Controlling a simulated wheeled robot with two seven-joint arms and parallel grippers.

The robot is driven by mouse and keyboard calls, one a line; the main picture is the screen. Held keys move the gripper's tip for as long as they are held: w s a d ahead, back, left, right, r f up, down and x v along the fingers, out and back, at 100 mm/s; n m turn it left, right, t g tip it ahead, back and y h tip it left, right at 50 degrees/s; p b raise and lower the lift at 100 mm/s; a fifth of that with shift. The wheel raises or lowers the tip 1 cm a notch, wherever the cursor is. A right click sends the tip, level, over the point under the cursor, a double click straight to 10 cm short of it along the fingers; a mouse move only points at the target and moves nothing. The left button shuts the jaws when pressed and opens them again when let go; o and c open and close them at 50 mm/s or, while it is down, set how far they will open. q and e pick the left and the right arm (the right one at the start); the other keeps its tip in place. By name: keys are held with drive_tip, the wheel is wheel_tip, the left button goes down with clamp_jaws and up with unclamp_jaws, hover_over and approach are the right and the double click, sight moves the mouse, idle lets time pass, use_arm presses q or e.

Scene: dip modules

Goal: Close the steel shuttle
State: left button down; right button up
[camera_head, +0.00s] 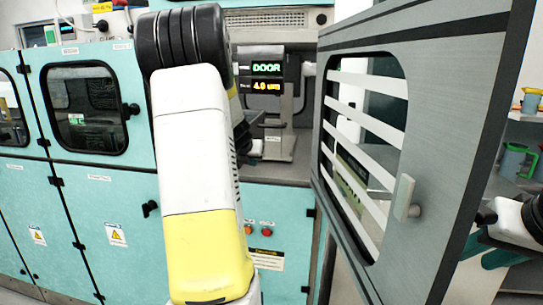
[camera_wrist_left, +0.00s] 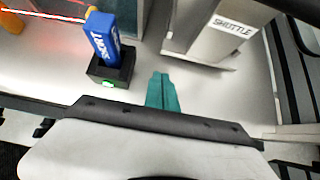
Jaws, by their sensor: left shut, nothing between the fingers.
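The steel shuttle's grey door (camera_head: 440,90), with a slatted window, stands swung open at the right of the head view. Its pale bar handle (camera_head: 404,198) faces me. A steel post marked SHUTTLE (camera_wrist_left: 215,35) stands inside the bay in the left wrist view. My left arm crosses the middle of the head view and hides most of its gripper. In the wrist view my left gripper (camera_wrist_left: 160,88) is shut and empty, over the pale bay floor, apart from the post. My right arm is at the right edge; teal parts (camera_head: 482,248) there may be its gripper, partly hidden by the door.
A blue labelled block (camera_wrist_left: 101,38) stands on a black base left of my fingers. Teal cabinets (camera_head: 85,190) fill the left. Cups (camera_head: 513,160) stand on shelves behind the door.

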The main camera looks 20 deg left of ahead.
use_arm(q)
drive_tip(key=shift+w+a+r, duration=0.1)
drive_tip(key=shift+w+a, duration=0.1)
drive_tip(key=shift+w, duration=0.65)
drive_tip(key=shift+w+a+r, duration=0.1)
drive_tip(key=shift+w+a, duration=0.05)
drive_tip(key=shift+w, duration=0.7)
drive_tip(key=shift+w+a, duration=0.1)
drive_tip(key=shift+w, duration=0.3)
drive_tip(key=w, duration=0.2)
drive_tip(key=w+a, duration=0.1)
drive_tip(key=shift+w, duration=0.4)
drive_tip(key=shift+r, duration=0.15)
drive_tip(key=shift+w, duration=0.1)
